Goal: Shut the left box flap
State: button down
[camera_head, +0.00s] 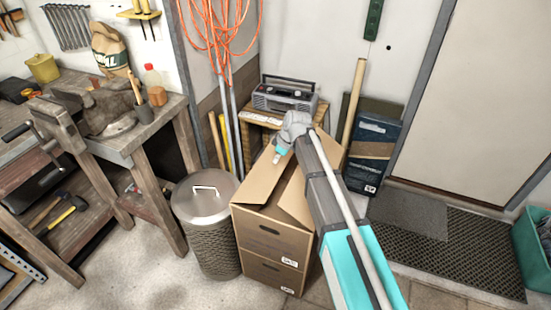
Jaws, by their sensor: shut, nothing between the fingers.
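A cardboard box (262,241) stands on the floor in the middle, on top of or as part of a stack with another box front (270,275) below. Its left flap (264,178) stands up and leans, its top edge near my gripper. A second flap (296,196) shows on the right, partly hidden by my arm. My gripper (277,157) is shut and empty at the upper part of the left flap, touching or very near it; I cannot tell which. The box's inside is mostly hidden.
A lidded metal bin (205,230) stands close on the box's left. A wooden stool (262,118) with a radio (285,96) stands behind. A workbench (135,140) is at the left. A dark mat (455,250) lies on the right, before a door (490,110).

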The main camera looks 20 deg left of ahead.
aim_at(275, 176)
jog(key=b+x, duration=0.2)
jog(key=x, duration=0.1)
jog(key=shift+f+b, duration=0.2)
jog(key=shift+b, duration=0.1)
jog(key=shift+d+f+b, duration=0.4)
jog(key=shift+f+b, duration=0.35)
jog(key=shift+d+f+b, duration=0.45)
jog(key=shift+f+b, duration=0.3)
jog(key=shift+s, duration=0.1)
